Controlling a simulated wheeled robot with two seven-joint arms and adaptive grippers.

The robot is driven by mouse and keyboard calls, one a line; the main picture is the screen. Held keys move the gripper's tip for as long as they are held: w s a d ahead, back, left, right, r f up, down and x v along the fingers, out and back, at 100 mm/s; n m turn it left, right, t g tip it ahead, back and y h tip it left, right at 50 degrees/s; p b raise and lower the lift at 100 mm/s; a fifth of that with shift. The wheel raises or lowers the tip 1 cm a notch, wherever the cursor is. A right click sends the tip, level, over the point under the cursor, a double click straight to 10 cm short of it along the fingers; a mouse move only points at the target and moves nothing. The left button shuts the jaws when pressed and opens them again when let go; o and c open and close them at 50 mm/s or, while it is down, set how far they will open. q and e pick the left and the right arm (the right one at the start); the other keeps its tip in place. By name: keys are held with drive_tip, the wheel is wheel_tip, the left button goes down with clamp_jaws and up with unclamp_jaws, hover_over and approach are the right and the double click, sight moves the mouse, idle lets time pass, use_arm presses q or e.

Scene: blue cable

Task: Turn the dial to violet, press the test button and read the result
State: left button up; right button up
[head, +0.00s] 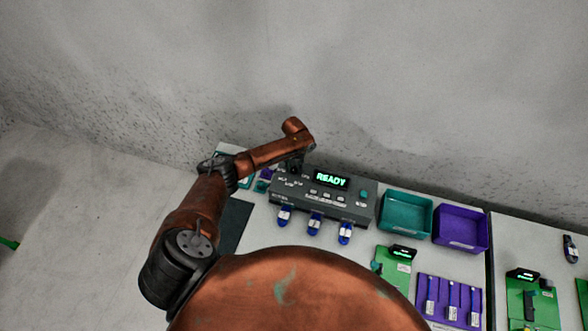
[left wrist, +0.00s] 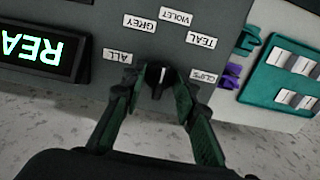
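The dark tester box (head: 345,207) stands on the table against the wall. Its display (head: 331,179) reads READY in green. My left gripper (head: 294,168) is over the box's left end, by the dial. In the left wrist view its two fingers stand apart on either side of the black dial (left wrist: 160,80), apparently without gripping it. The dial's white mark points roughly towards the VIOLET label (left wrist: 177,17), but I cannot tell its exact setting. GREY, ALL, TEAL and CLIPS labels surround it. A teal button (head: 364,195) is at the box's right end. My right gripper is out of view.
Blue cable plugs (head: 315,223) line the box's front. A teal bin (head: 405,214) and a violet bin (head: 461,228) stand to the right. Green boards (head: 392,268) and a violet rack (head: 448,300) lie nearer. A dark mat (head: 232,226) lies left of the box.

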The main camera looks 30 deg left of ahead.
use_arm(q)
drive_tip(key=shift+d+r, duration=0.1)
drive_tip(key=shift+d, duration=0.1)
drive_tip(key=shift+w+r+p, duration=0.1)
drive_tip(key=shift+r+p, duration=0.15)
drive_tip(key=shift+p, duration=0.1)
wheel_tip(320, 180, up, 5)
drive_tip(key=p, duration=0.4)
drive_tip(key=shift+a+f+p, duration=0.1)
drive_tip(key=shift+f+p, duration=0.05)
drive_tip(key=shift+p, duration=0.25)
drive_tip(key=shift+r+p, duration=0.3)
drive_tip(key=shift+r, duration=0.55)
